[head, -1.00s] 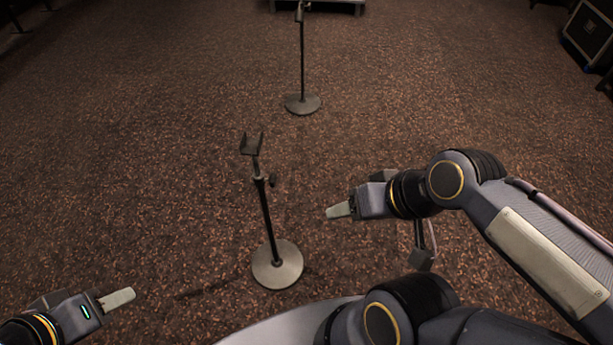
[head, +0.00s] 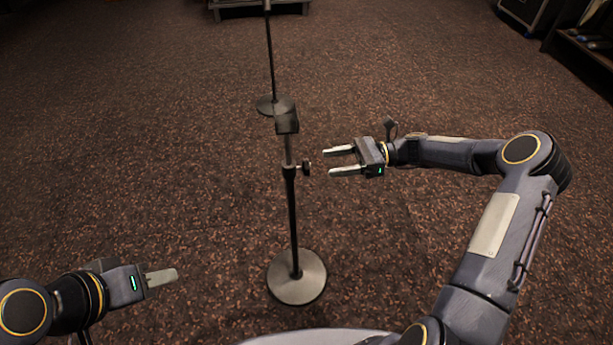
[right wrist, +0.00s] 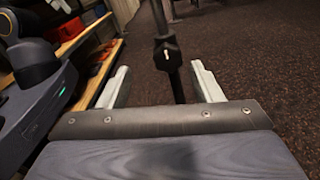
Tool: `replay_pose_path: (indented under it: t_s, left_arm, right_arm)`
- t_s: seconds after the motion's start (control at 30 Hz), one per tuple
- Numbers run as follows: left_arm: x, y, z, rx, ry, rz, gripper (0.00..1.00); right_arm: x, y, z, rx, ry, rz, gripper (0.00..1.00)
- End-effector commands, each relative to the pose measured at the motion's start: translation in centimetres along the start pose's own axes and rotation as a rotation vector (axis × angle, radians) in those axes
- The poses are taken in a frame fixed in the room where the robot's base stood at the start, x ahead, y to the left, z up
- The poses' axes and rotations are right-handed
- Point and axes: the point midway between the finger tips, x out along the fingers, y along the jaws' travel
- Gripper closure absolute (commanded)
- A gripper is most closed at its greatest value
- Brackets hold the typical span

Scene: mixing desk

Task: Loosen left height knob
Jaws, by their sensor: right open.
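The near black stand (head: 292,215) stands upright on a round base (head: 297,278) and has a cradle (head: 287,122) on top. Its height knob (head: 306,168) sticks out to the right from the collar on the pole. In the right wrist view the knob (right wrist: 168,50) appears ahead, between the two fingers, with the pole behind it. My right gripper (head: 329,161) is open and empty, a short gap to the right of the knob, fingers pointing at it. My left gripper (head: 176,275) is low at the left, away from the stand; its fingers overlap edge-on.
A second stand (head: 270,60) is farther back on the carpet. A low platform (head: 262,8) and a dark case (head: 531,14) are at the far edge. The right wrist view shows wooden shelves (right wrist: 98,55) at left. The carpet around the near stand is clear.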

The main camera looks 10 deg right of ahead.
Motion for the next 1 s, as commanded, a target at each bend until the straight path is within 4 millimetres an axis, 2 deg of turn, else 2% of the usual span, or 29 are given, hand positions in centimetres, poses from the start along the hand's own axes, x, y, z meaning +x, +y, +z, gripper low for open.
replay_pose_path:
  t_s: [0.03, 0.17, 0.5, 0.63, 1.0]
  left_arm:
    - [0.4, -0.2, 0.2, 0.0, 0.0, 0.0, 0.64]
    - [0.5, -0.2, 0.2, 0.0, 0.0, 0.0, 0.64]
    - [0.7, -0.3, 0.3, 0.0, 0.0, 0.0, 0.64]
    - [0.7, -0.3, 0.4, 0.0, 0.0, 0.0, 0.64]
    - [0.8, -0.3, 0.4, 0.0, 0.0, 0.0, 0.64]
  right_arm:
    - [-0.1, -0.6, -0.9, 0.028, -0.033, -0.007, 0.41]
    - [0.4, -1.1, -1.4, 0.061, -0.068, -0.011, 0.41]
    - [5.5, -1.1, -1.1, 0.061, -0.066, -0.008, 0.41]
    - [7.0, -1.1, -0.9, 0.06, -0.066, -0.009, 0.41]
    - [7.7, -1.1, -0.9, 0.06, -0.065, -0.011, 0.41]
